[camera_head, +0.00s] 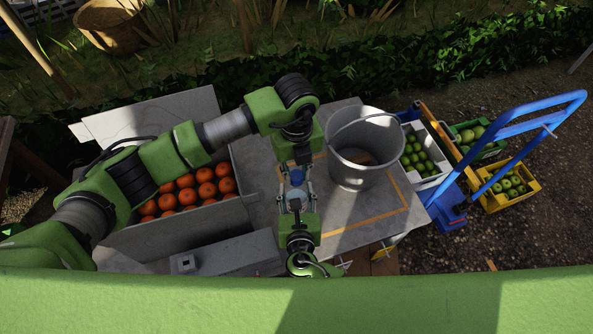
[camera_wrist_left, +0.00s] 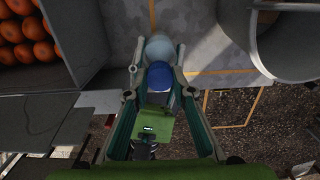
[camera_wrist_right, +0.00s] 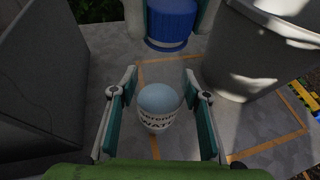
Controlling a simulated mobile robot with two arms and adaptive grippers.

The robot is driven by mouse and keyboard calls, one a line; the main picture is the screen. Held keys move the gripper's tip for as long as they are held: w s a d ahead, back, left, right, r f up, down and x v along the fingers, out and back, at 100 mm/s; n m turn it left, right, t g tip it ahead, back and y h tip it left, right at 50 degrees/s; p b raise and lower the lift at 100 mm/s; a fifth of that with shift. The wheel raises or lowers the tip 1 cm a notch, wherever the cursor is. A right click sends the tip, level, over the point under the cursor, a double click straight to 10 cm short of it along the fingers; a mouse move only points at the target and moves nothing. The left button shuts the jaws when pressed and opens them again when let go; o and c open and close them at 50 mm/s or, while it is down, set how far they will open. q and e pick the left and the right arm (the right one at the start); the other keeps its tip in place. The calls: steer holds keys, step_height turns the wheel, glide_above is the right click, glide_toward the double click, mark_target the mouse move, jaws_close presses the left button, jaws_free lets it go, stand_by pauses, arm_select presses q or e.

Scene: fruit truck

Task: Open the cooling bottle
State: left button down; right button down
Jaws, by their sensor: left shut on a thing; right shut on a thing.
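The blue cap (camera_head: 296,177) is between the fingers of my left gripper (camera_head: 297,172), which is shut on it; it also shows in the left wrist view (camera_wrist_left: 160,75) and at the top of the right wrist view (camera_wrist_right: 172,22). The pale, round-topped bottle (camera_wrist_right: 158,100), with dark lettering on its white side, is between the fingers of my right gripper (camera_wrist_right: 160,82), which is shut on it. In the right wrist view a strip of table shows between cap and bottle, so they look apart. My two grippers face each other closely above the table.
A metal bucket (camera_head: 365,178) stands close on the right of the grippers. A grey crate (camera_head: 190,222) of oranges is on the left, with a grey box (camera_head: 225,258) in front. Crates of green fruit and a blue hand truck (camera_head: 452,205) are farther right.

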mark_target(296, 175)
arm_select(q)
steer(key=shift+r, duration=0.2)
arm_select(e)
steer(key=shift+s+f, duration=0.1)
arm_select(q)
steer(key=shift+r, duration=0.9)
steer(key=shift+r, duration=2)
arm_select(e)
steer(key=c, duration=1.1)
jaws_free()
steer(key=v, duration=1.2)
